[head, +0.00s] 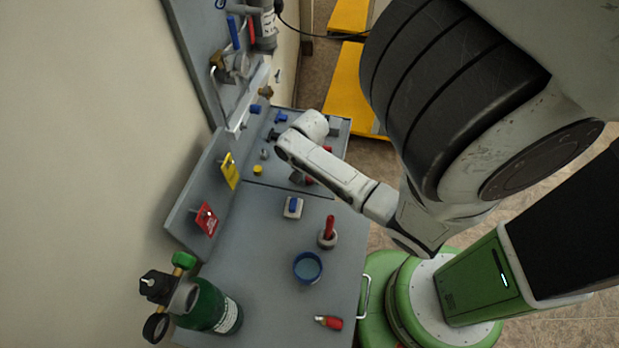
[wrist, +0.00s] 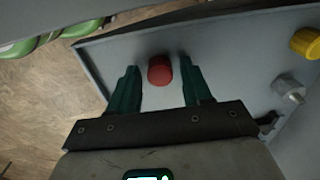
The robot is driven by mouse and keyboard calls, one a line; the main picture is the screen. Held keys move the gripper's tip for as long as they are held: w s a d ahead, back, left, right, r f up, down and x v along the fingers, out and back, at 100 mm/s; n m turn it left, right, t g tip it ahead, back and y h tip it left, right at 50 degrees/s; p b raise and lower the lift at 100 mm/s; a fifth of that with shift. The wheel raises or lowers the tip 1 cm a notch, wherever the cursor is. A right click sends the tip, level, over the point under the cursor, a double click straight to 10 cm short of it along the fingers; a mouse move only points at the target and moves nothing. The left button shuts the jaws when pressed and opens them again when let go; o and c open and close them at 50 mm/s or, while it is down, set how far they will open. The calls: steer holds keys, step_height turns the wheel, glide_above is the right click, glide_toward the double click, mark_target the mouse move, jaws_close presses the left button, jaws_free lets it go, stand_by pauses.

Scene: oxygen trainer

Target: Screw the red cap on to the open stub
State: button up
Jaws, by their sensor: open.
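The red cap (wrist: 160,70) stands on the grey panel in the wrist view, between the two green fingers of my gripper (wrist: 158,72). The fingers are open, with a gap on each side of the cap. In the head view a bit of red (head: 309,181) shows by my gripper (head: 299,178), partly hidden by my arm. A grey stub (wrist: 288,88) stands to the right of the cap in the wrist view; it also shows in the head view (head: 264,154). I cannot make out its threads.
A yellow cap (wrist: 306,43) stands near the grey stub. Blue fittings (head: 281,116) are farther back.

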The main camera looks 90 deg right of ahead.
steer(key=shift+p, duration=0.3)
stand_by(0.5)
steer(key=c, duration=0.9)
steer(key=shift+r, duration=2)
steer(key=shift+w, duration=0.1)
